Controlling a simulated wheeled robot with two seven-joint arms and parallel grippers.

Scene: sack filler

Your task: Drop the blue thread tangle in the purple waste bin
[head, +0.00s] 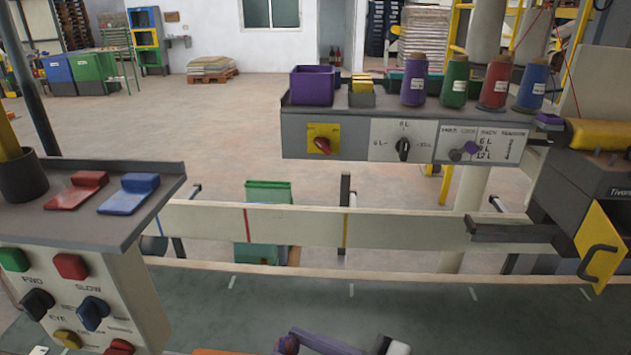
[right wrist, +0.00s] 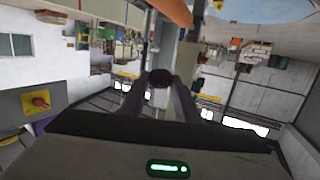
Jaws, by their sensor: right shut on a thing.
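The purple waste bin (head: 312,85) stands upright at the left end of the grey shelf on top of the control panel in the head view. My right gripper (head: 289,345) shows partly at the bottom edge of the head view, low and well in front of the bin. In the right wrist view its two fingers (right wrist: 159,84) are shut on a small dark thing (right wrist: 160,77). Its colour is too dark to tell whether it is the blue thread tangle. No other thread tangle shows. My left gripper is not in view.
A small grey box with yellow pieces (head: 362,94) is beside the bin, then purple, green, red and blue thread cones (head: 413,80). A pale rail (head: 300,225) crosses below the shelf. A button console (head: 85,280) stands at left, a machine with a yellow handle plate (head: 598,245) at right.

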